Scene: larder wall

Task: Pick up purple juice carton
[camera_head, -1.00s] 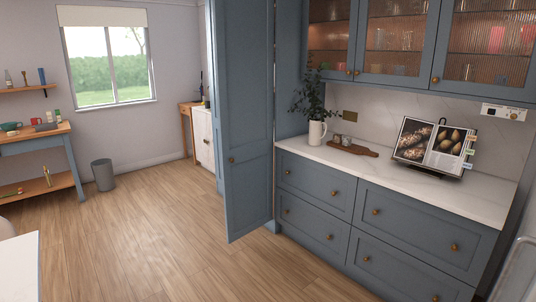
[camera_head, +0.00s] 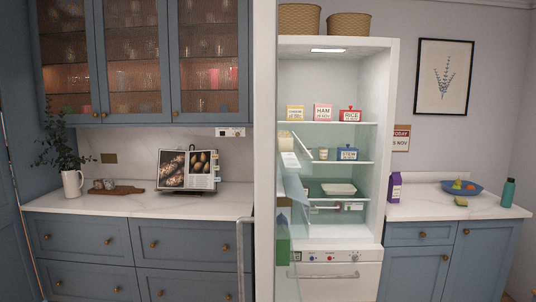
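The purple juice carton (camera_head: 395,187) stands upright on the right-hand counter, close against the right side of the fridge. It is a small purple box with a peaked top and a pale patch on its front. Neither of my grippers shows in the head view, so I cannot see whether they hold anything.
A cookbook (camera_head: 188,170) stands on the left counter.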

